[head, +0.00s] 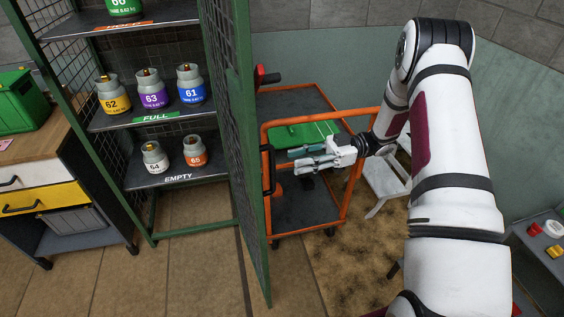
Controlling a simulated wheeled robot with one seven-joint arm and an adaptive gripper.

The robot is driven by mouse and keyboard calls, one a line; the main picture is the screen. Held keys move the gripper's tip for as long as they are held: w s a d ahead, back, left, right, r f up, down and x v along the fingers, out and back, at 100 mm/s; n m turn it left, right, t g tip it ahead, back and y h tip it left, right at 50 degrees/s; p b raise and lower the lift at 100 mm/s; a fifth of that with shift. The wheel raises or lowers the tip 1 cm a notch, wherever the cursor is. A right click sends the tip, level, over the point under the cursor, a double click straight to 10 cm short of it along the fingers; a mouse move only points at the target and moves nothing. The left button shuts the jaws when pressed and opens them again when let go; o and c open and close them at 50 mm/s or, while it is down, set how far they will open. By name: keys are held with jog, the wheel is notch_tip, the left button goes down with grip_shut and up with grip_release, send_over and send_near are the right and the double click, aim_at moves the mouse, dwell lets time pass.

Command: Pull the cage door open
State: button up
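The cage (140,118) is a tall green-framed mesh cabinet at the left, its front uncovered so that its shelves show. Its door (245,130), a dark mesh panel in a green frame, stands swung out towards me at the cage's right side, seen nearly edge-on. A black handle (268,170) is on the door's right-hand face. My gripper (293,161) is right of the handle, pointing left, with a gap between its fingertips and the handle in the picture. Its fingers look apart and hold nothing.
An orange trolley (345,195) with a green item (302,135) stands behind and below my gripper. Numbered gas canisters (153,95) are on the cage shelves. A wooden-topped workbench (40,150) is at the far left. The tiled floor (185,270) before the cage is clear.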

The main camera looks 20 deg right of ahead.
jog(key=shift+d, duration=1.95)
